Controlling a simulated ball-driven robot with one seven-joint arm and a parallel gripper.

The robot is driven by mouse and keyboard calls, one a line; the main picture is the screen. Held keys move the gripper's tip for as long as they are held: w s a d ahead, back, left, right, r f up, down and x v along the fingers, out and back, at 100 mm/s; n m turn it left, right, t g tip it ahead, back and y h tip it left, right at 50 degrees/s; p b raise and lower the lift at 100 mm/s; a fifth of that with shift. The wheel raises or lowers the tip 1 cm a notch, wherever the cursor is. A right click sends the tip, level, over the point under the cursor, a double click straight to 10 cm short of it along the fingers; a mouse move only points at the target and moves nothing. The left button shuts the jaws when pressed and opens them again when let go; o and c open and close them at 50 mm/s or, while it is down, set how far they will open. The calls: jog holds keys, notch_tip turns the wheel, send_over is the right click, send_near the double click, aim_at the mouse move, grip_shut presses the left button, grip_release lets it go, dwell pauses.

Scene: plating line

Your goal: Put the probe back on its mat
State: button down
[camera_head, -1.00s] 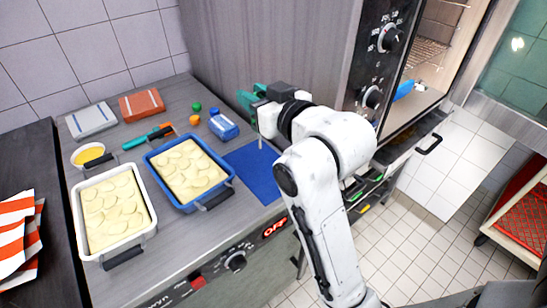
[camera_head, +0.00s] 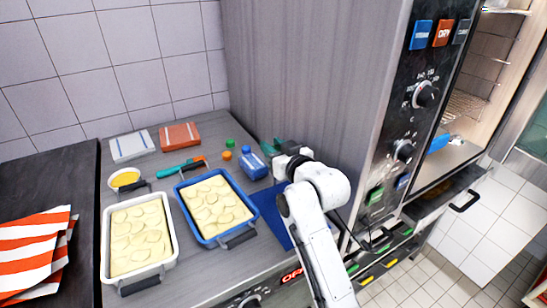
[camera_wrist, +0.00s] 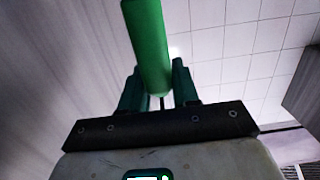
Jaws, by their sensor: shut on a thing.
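My gripper (camera_head: 277,148) is raised above the back right of the counter, beside the tall steel oven side. In the wrist view its teal fingers (camera_wrist: 158,90) are shut on a green cylinder, the probe's handle (camera_wrist: 148,45). A thin dark rod shows between the fingers below the handle. In the head view the probe is hard to tell apart from the fingers. The blue mat (camera_head: 271,212) lies flat on the counter, right of the blue tray; my arm covers part of it.
A blue tray (camera_head: 254,208) and a white tray (camera_head: 107,262) of sliced food stand on the counter. A blue bottle (camera_head: 254,164), a green ball (camera_head: 230,142), an orange ball (camera_head: 227,155) and a teal tool (camera_head: 178,170) lie behind. The oven control panel (camera_head: 412,110) rises at right.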

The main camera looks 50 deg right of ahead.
jog(key=shift+w+d+f+p, duration=0.1)
jog(key=shift+w+f+p, duration=0.1)
jog(key=shift+f, duration=0.7)
jog(key=shift+w+d+f+p, duration=0.1)
jog(key=shift+f+p, duration=0.05)
jog(key=shift+f, duration=0.75)
jog(key=shift+a+f, duration=0.1)
jog(key=shift+f, duration=0.05)
jog(key=c, duration=0.8)
grip_release()
jog(key=shift+s+r, duration=0.1)
jog(key=shift+r, duration=0.15)
jog(key=b+v, duration=0.1)
jog(key=v, duration=1.1)
